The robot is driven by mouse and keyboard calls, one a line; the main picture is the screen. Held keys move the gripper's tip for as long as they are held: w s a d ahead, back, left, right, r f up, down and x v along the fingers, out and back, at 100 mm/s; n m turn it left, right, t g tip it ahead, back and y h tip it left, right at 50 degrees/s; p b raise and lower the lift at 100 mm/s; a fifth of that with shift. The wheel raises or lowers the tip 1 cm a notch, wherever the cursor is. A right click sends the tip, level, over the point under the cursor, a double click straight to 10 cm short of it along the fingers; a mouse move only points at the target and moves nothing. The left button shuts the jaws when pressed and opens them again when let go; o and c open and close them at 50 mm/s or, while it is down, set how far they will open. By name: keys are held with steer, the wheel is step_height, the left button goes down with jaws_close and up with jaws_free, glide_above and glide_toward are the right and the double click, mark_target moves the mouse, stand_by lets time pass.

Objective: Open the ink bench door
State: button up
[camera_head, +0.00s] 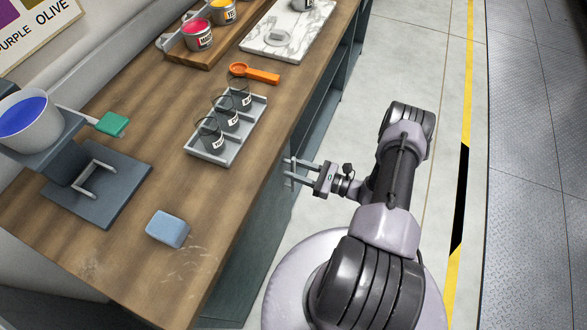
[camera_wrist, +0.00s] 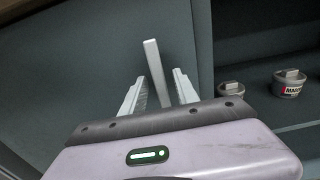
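The ink bench door (camera_wrist: 95,60) is a dark grey-teal panel filling the left of the wrist view. It appears shut, lying in the bench front. Its handle (camera_wrist: 155,62) is a light grey upright bar. My gripper (camera_wrist: 159,77) is open, with one finger on each side of the handle's line; a gap shows on both sides, and I cannot tell how deep the bar sits between them. In the head view my gripper (camera_head: 286,171) is at the bench's right side, below the top edge; the handle is hidden there.
Right of the door is an open shelf with grey tins, one labelled (camera_wrist: 288,83). The wooden bench top (camera_head: 120,265) holds a rack of beakers (camera_head: 210,152), an orange scoop (camera_head: 262,75) and a blue sponge (camera_head: 168,228). The floor right of my arm is clear.

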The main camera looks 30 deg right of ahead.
steer(key=shift+w+a, duration=0.2)
steer(key=shift+w, duration=0.1)
jaws_close()
stand_by(1.3)
